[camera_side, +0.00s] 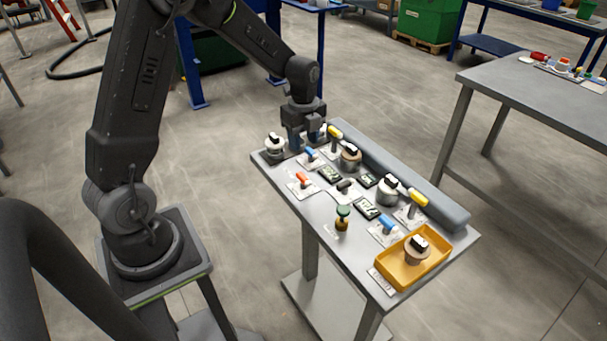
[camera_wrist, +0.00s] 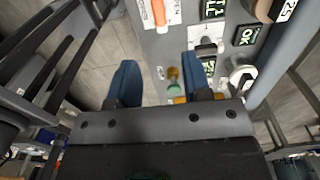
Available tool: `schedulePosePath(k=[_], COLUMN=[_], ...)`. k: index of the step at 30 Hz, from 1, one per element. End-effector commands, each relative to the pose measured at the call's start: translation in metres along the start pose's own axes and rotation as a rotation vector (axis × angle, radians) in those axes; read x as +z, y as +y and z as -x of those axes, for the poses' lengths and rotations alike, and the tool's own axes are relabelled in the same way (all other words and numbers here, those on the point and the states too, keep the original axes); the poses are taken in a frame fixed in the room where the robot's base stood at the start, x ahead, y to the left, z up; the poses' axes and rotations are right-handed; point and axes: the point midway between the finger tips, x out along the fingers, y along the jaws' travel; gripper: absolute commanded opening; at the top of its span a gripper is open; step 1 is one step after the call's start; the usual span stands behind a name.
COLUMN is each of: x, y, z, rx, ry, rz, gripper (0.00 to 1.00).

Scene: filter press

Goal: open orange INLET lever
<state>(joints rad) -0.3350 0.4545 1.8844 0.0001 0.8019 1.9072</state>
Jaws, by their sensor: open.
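The orange lever (camera_side: 302,177) sits on a white label plate near the left edge of the grey panel table. In the wrist view, the orange lever (camera_wrist: 158,12) shows at the top edge, beyond the fingertips and partly cut off. My gripper (camera_side: 305,142) is above the far left end of the table, behind the orange lever and apart from it. In the wrist view, my gripper (camera_wrist: 160,64) has its two blue fingers spread wide with nothing between them. The writing on the lever's plate is too small to read.
Blue levers (camera_side: 310,154), yellow levers (camera_side: 334,132), a black lever (camera_side: 345,185), small displays (camera_side: 329,174) and round fittings (camera_side: 350,157) crowd the panel. A green-topped knob (camera_side: 342,212) stands near the front left edge. An orange tray (camera_side: 437,262) holds a round fitting at the near end.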

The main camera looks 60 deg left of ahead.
Motion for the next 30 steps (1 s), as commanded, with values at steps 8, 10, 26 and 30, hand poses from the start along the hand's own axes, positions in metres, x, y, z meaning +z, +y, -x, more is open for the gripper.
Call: schedulePosePath(k=[8,10,26,30], x=[-0.001,-0.001,0.000,0.000], y=[0.002,0.002,0.001,0.001], z=[-0.058,-0.072,-0.119,-0.119], rx=[0.007,0.006,0.000,-0.001], ry=[0.002,0.002,-0.001,-0.001], rz=[0.001,0.002,0.002,0.002], gripper=[0.45,0.45,0.45,0.45])
